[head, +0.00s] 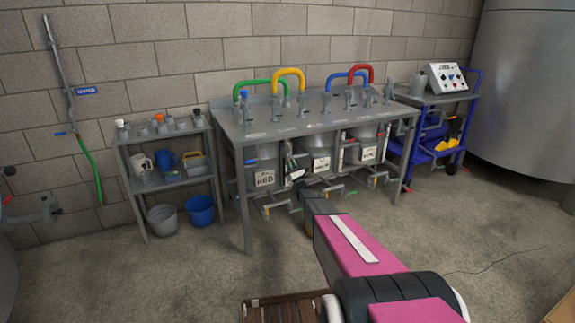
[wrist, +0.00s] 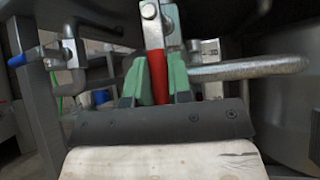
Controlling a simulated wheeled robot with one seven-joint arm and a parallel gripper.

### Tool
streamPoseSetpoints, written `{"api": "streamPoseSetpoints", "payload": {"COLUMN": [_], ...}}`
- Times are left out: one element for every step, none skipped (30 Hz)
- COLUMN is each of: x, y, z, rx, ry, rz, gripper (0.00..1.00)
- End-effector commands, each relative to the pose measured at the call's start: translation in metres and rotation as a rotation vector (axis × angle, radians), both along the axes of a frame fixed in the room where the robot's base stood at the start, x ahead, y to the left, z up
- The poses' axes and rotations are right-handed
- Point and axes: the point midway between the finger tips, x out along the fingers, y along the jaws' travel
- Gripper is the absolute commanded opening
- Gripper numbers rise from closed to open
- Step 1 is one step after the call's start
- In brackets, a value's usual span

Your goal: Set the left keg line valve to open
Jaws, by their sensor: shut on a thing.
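My gripper (wrist: 160,85) has green fingertips shut on a red valve handle (wrist: 158,72) in the wrist view. The handle hangs from a metal fitting (wrist: 152,25), and a grey pipe (wrist: 250,70) runs to the right beside it. In the head view my arm reaches under the bench, and my gripper (head: 297,177) is between the left keg (head: 264,160), labelled RED, and the middle keg (head: 320,145). The held handle is hidden there, and I cannot read its open or closed mark.
The metal bench (head: 310,122) stands above the kegs, with its legs close to the pipes. A blue-handled valve (wrist: 35,56) and a bench leg (wrist: 35,100) are left in the wrist view. A shelf (head: 170,130) and a blue cart (head: 435,125) flank the bench.

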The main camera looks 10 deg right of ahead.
Motion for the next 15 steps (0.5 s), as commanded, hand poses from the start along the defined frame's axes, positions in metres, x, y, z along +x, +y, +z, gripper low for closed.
{"api": "streamPoseSetpoints", "payload": {"x": [-0.0012, -0.0011, -0.0012, -0.0012, -0.0011, -0.0011, -0.0011, -0.0010, -0.0011, -0.0011, -0.0011, -0.0010, -0.0011, -0.0010, -0.0010], "y": [0.0005, 0.0003, 0.0002, 0.0001, 0.0001, 0.0002, 0.0002, 0.0003, 0.0004, 0.0005, 0.0005, 0.0005, 0.0006, 0.0006, 0.0005], "z": [-0.0015, -0.0014, -0.0014, -0.0014, -0.0013, -0.0013, -0.0014, -0.0013, -0.0013, -0.0013, -0.0013, -0.0013, -0.0013, -0.0012, -0.0011], "rx": [0.001, 0.003, 0.004, 0.004, 0.005, 0.005, 0.004, 0.004, 0.004, 0.004, 0.003, 0.003, 0.003, 0.003, 0.003], "ry": [0.004, 0.004, 0.004, 0.004, 0.005, 0.005, 0.004, 0.004, 0.004, 0.004, 0.004, 0.004, 0.004, 0.004, 0.004], "rz": [0.001, 0.001, 0.001, 0.001, 0.002, 0.002, 0.001, 0.001, 0.001, 0.001, 0.002, 0.002, 0.002, 0.002, 0.002], "gripper": [0.00, 0.00, 0.00, 0.00, 0.00, 0.00, 0.00, 0.00, 0.00, 0.00, 0.00, 0.00, 0.23, 0.32, 0.43]}}
